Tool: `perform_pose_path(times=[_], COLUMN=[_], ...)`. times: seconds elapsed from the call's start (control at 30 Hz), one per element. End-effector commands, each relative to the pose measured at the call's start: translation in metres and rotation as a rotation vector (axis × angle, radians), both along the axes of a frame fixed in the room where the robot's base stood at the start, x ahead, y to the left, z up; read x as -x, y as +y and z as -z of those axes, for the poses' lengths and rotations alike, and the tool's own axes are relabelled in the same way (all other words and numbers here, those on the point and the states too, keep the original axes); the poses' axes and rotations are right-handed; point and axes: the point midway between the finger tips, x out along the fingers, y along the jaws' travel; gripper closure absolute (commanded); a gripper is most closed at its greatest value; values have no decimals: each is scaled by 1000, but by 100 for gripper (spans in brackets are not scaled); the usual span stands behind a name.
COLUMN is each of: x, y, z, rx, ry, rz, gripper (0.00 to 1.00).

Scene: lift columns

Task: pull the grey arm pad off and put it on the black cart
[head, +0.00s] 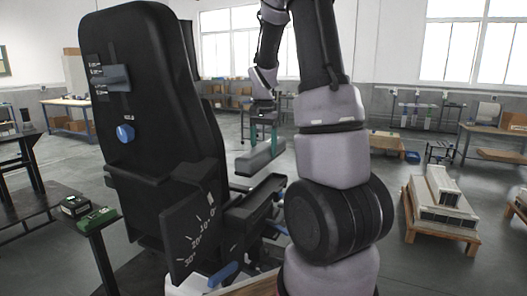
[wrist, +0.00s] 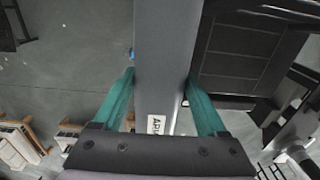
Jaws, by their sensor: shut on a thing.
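The grey arm pad (head: 262,158) is a long grey bar with a label, seen beyond the black chair (head: 140,110). My gripper (head: 264,138) points down at it, with a teal finger on each side. In the wrist view my gripper (wrist: 160,98) is shut on the grey pad (wrist: 166,55), which runs lengthwise between the fingers. In the head view the pad shows above the black armrest (head: 258,190); I cannot tell whether they touch. A black stand with a flat top and a lower shelf (head: 35,207) is at the far left; whether it is the black cart is unclear.
A pallet with pale boxes (head: 442,205) stands on the floor at right. Workbenches (head: 490,130) line the back. In the wrist view the chair's black cushion (wrist: 245,55) is right of the pad, with open floor left.

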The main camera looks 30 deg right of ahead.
Motion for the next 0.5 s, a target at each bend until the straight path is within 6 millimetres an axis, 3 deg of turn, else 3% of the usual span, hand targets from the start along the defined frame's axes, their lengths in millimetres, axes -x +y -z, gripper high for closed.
perform_pose_path(times=[0.5], x=[0], y=[0], z=[-26], rx=[0], ry=[-2], rz=[0], gripper=[92])
